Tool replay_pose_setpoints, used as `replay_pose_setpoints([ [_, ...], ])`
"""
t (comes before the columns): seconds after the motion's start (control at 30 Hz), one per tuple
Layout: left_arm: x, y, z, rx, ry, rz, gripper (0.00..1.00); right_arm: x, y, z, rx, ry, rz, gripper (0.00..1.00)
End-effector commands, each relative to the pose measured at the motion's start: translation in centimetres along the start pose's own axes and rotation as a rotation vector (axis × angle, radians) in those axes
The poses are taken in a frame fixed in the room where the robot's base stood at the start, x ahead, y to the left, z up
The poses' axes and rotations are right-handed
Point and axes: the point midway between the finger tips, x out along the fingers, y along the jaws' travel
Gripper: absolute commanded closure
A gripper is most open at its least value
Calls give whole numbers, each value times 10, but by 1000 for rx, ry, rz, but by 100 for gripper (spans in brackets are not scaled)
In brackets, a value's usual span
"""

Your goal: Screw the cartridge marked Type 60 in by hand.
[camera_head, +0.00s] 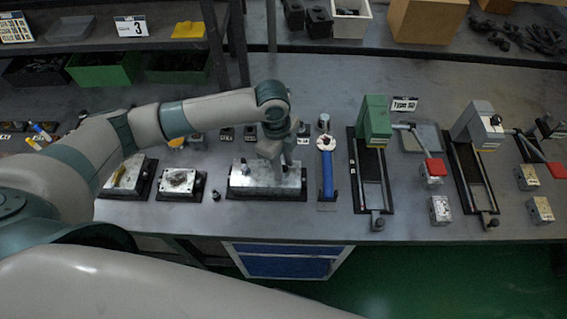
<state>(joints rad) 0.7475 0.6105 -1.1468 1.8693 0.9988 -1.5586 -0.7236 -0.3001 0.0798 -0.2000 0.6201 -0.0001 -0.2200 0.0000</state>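My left gripper (277,166) points down at a long silver valve block (240,180) on a black base at the middle of the bench. Its fingertips are at or just above the top of the block, partly hidden by the wrist. I cannot tell if they are open, shut or holding a cartridge. No cartridge marked Type 60 can be made out. Small dark parts with labels (227,133) stand behind the block, too small to read. My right gripper is not in view.
A blue-handled tool (327,172) stands right of the block. Beyond it are a green-topped fixture (374,121), a grey-topped fixture (477,124) and small metal blocks (440,209). Two smaller valve blocks (181,184) sit left. The front bench strip is mostly clear.

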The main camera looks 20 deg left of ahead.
Motion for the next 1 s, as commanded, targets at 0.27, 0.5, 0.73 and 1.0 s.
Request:
replay_pose_setpoints([
  [0.27,-1,0,0,1,0,1,68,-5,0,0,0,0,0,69],
  [0.5,-1,0,0,1,-1,1,68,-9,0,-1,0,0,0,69],
  [0.73,0,0,0,2,0,0,68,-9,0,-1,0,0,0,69],
  [1.0,0,0,0,2,0,0,99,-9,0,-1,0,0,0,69],
])
